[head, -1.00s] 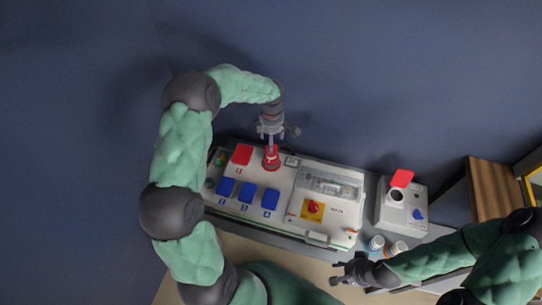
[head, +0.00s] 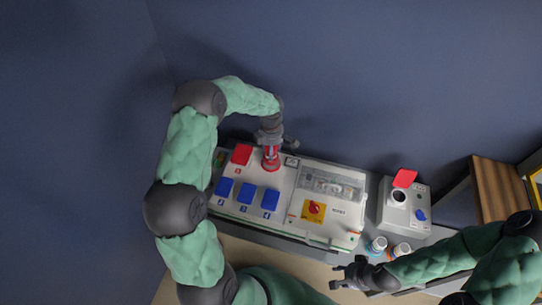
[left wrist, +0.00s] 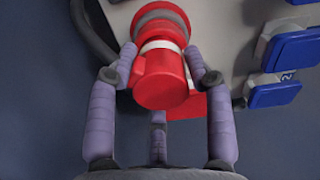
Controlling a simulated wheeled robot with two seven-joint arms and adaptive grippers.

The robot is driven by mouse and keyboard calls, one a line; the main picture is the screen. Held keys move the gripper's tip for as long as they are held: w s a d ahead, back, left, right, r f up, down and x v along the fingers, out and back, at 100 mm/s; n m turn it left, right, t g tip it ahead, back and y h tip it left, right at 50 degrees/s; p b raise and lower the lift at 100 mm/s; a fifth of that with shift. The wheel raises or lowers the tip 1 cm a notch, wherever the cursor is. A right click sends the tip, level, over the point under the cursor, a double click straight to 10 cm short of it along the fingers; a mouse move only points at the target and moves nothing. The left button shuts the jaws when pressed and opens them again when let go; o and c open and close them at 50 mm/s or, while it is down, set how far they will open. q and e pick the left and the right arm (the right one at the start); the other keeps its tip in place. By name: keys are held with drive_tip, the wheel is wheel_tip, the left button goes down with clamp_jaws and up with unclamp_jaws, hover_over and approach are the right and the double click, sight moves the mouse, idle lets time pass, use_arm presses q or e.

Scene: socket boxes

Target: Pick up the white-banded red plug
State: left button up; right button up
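The white-banded red plug (head: 271,163) stands in the left part of the socket box, behind the blue covers. My left gripper (head: 270,148) is over it from above. In the left wrist view, the plug (left wrist: 162,80) lies between the fingertips (left wrist: 162,68), with its white band (left wrist: 162,46) in sight. The fingertips are close against both sides of the plug, and I cannot tell whether they press on it. My right gripper (head: 340,275) is open and empty, in front of the box.
The socket box (head: 285,212) has a red cover (head: 241,154), several blue covers (head: 246,194) and a yellow plate with a red knob (head: 313,208). A smaller box (head: 386,214) stands at right, and two small jars (head: 378,244) (head: 402,250) are in front of it.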

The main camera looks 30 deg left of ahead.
use_arm(q)
drive_tip(key=c, duration=0.5)
